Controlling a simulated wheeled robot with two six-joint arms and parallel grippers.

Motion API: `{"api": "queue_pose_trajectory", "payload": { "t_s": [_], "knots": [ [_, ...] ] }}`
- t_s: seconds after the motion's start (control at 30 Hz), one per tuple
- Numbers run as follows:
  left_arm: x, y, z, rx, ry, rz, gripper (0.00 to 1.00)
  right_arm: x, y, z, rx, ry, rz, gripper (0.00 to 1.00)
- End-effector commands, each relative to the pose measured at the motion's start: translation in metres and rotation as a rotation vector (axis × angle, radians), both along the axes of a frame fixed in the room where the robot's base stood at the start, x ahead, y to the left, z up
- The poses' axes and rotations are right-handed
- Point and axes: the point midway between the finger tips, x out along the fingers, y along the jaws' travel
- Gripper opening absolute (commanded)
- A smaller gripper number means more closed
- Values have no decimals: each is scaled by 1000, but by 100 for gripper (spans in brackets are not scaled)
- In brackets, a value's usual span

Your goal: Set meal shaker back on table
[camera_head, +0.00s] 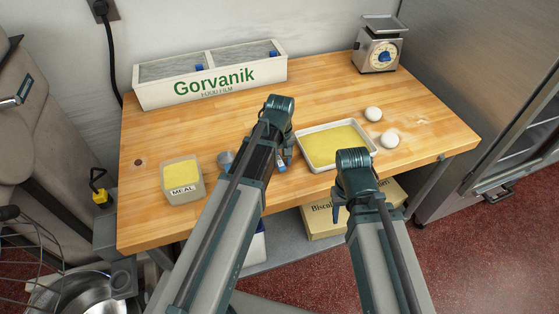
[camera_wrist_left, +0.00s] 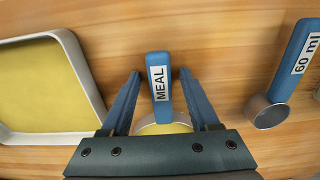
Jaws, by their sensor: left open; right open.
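The meal shaker shows in the left wrist view as a blue handle (camera_wrist_left: 158,110) with a white MEAL label, above a round yellow-filled part partly hidden by my gripper. It rests on the table (camera_head: 180,128). My left gripper (camera_wrist_left: 160,74) is open, with one finger on each side of the handle and gaps on both sides. In the head view the left gripper (camera_head: 286,150) is low over the table, left of the tray, and the blue handle end (camera_head: 281,167) shows beside it. My right gripper (camera_head: 340,205) is open and empty by the table's front edge.
A white tray of yellow meal (camera_head: 328,134) lies just right of the shaker. A 60 ml scoop (camera_wrist_left: 283,85) lies on its other side. A MEAL tub (camera_head: 182,178), two dough balls (camera_head: 390,140), a scale (camera_head: 378,52) and a film box (camera_head: 215,92) stand around.

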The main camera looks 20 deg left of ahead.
Motion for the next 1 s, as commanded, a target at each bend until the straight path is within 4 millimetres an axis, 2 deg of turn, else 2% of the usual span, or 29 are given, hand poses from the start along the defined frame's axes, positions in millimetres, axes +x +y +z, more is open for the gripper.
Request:
{"api": "queue_pose_trajectory", "payload": {
  "t_s": [0.17, 0.37, 1.0],
  "knots": [
    [0, 0, 3, 0, 0, 0, 62, 0, 0, 3, 0, 0, 0, 50],
    [0, 0, 18, 0, 0, 0, 62, 0, 0, 18, 0, 0, 0, 50],
    [-2, -1, 110, 0, 0, 0, 62, 0, 0, 110, 0, 0, 2, 50]
  ]
}}
